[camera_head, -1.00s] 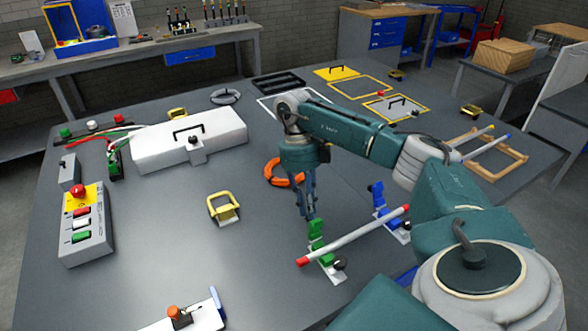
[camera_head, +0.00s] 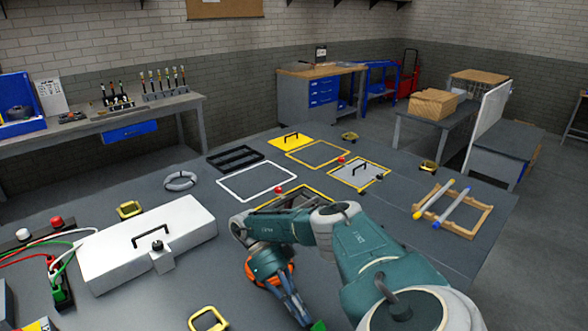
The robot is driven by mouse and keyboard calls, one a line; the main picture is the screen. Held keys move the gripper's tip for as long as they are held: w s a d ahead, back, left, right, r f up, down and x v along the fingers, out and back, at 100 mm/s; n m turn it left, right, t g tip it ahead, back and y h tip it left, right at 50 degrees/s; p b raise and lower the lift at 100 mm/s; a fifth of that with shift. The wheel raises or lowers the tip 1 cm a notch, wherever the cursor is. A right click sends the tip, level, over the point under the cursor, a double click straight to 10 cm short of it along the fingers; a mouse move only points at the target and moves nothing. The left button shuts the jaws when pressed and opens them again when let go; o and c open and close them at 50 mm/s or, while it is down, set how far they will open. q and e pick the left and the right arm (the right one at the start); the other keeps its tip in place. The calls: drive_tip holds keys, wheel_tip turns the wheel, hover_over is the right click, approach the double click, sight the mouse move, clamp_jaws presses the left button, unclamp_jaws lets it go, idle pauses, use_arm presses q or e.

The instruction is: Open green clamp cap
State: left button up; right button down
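The green clamp cap (camera_head: 318,326) shows only as a small piece at the bottom edge of the head view. The rest of the clamp is cut off below the picture. My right gripper (camera_head: 298,312) points down just left of that green piece, with its fingertips close to it in the picture. Whether they touch it, and whether the fingers are open or shut, I cannot tell. My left gripper is not in view.
A white box with a black handle (camera_head: 190,228) stands to the left. A yellow bracket (camera_head: 208,318) lies near the bottom edge. A wooden rack (camera_head: 474,221) holds two bars at the right.

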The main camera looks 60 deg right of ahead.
sight(308, 326)
drive_tip(key=shift+s+a+f+g, duration=0.15)
drive_tip(key=shift+s+a+f, duration=0.15)
drive_tip(key=shift+f, duration=0.3)
drive_tip(key=shift+s+a+f+g, duration=0.2)
drive_tip(key=shift+s+f, duration=0.1)
drive_tip(key=shift+f, duration=0.3)
drive_tip(key=c, duration=1.9)
unclamp_jaws()
drive_tip(key=shift+s+d+r, duration=0.1)
drive_tip(key=shift+s+r, duration=0.1)
drive_tip(key=shift+s, duration=0.35)
drive_tip(key=shift+w+r, duration=0.1)
drive_tip(key=shift+w, duration=0.05)
drive_tip(key=shift+w, duration=0.15)
drive_tip(key=v, duration=0.5)
drive_tip(key=shift+w+d+r, duration=0.1)
drive_tip(key=shift+w+r, duration=0.05)
drive_tip(key=shift+r, duration=0.05)
drive_tip(key=shift+w+d+r, duration=0.2)
drive_tip(key=shift+w+r, duration=0.45)
drive_tip(key=shift+r, duration=0.1)
drive_tip(key=shift+s, duration=0.1)
